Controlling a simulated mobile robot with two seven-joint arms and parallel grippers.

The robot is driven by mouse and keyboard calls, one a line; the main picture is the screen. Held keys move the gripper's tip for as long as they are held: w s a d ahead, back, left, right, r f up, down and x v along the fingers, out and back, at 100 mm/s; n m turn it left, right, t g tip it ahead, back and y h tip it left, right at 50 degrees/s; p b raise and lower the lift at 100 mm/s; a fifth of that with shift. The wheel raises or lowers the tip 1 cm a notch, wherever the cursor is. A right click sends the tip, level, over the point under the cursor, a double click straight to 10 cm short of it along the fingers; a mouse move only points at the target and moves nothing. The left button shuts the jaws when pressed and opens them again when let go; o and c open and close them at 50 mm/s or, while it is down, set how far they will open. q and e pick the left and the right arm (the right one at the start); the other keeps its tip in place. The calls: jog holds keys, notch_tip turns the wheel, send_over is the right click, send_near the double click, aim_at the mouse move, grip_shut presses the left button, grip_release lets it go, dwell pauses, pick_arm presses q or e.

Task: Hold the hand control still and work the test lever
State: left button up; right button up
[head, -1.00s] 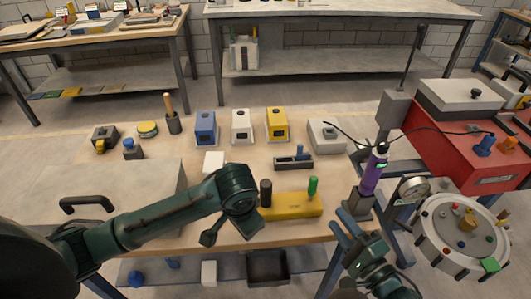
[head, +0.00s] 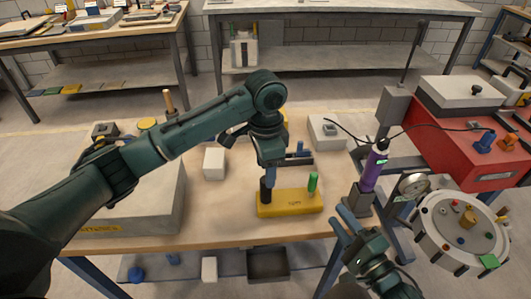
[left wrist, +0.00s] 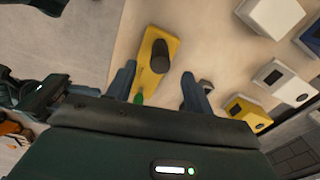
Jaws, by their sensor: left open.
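A yellow block (head: 290,204) near the table's front edge carries a black post (head: 266,191) and a green post (head: 312,183); I cannot tell if either is the test lever. My left gripper (head: 268,175) is open and points down just above the black post. In the left wrist view the black post (left wrist: 160,55) shows beyond the parted fingers (left wrist: 158,85). My right gripper (head: 345,222) is empty, its fingers apart, just below the grey holder.
A white block (head: 214,162) stands left of the yellow block. A dark base with a blue peg (head: 300,150) lies behind it. A red cabinet (head: 468,150) and a round plate with coloured knobs (head: 462,240) are at right. My left arm hides much of the table's back.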

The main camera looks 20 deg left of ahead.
aim_at(265, 190)
pick_arm(q)
notch_tip(265, 190, down, 8)
jog(key=shift+f, duration=0.25)
jog(key=shift+c, duration=0.3)
